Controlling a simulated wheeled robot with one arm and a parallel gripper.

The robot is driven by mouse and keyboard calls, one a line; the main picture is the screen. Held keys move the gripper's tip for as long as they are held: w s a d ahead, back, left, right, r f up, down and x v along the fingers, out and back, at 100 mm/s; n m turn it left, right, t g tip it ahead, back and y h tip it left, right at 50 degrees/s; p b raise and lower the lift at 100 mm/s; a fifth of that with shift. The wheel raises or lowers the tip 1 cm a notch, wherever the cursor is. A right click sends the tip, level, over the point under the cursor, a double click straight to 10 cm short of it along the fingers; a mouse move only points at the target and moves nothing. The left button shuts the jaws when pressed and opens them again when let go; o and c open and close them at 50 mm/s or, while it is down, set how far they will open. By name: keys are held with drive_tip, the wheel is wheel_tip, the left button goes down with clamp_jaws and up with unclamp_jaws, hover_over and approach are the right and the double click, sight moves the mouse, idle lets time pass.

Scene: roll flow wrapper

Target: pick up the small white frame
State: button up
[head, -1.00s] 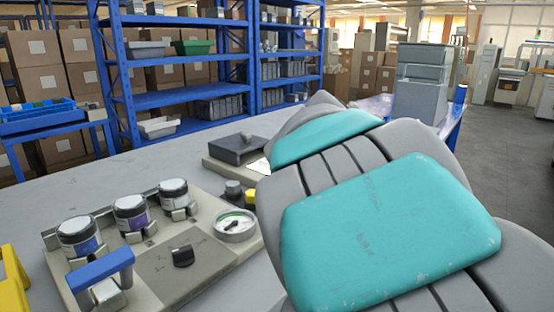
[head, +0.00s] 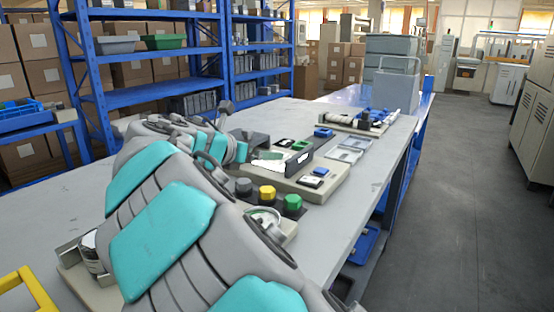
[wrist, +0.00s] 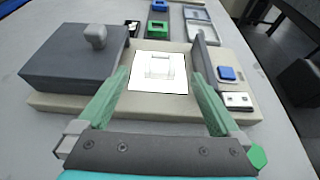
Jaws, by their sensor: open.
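A small white frame (wrist: 160,66) shows faintly against a white square patch on a beige base (wrist: 60,103) in the wrist view. Its outline is hard to separate from the patch. My gripper (wrist: 159,80) is open, with its green fingers spread left and right of the patch and nothing held between them. Whether the fingertips are level with the frame or above it I cannot tell. In the head view, my arm covers the near part of the bench and the white patch (head: 268,155) shows only in part.
A dark grey block with a knob (wrist: 75,55) stands close left of my gripper. A thin upright grey plate (wrist: 204,62) stands at the right finger. A blue button (wrist: 227,73), a green frame (wrist: 157,28) and pale trays (wrist: 200,30) are nearby. Bench space is free at right (head: 372,190).

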drive_tip(key=shift+x, duration=1.55)
drive_tip(key=w+d+f+b, duration=0.1)
drive_tip(key=w+f+b, duration=0.1)
drive_tip(key=shift+w+d+f, duration=0.15)
drive_tip(key=shift+w+d, duration=0.15)
drive_tip(key=shift+d, duration=0.1)
drive_tip(key=shift+w+d, duration=0.2)
drive_tip(key=shift+w, duration=0.15)
drive_tip(key=c, duration=1.4)
drive_tip(key=shift+r, duration=0.3)
drive_tip(key=shift+d+r+p, duration=0.1)
drive_tip(key=shift+r+p, duration=1.15)
drive_tip(key=shift+r, duration=7.85)
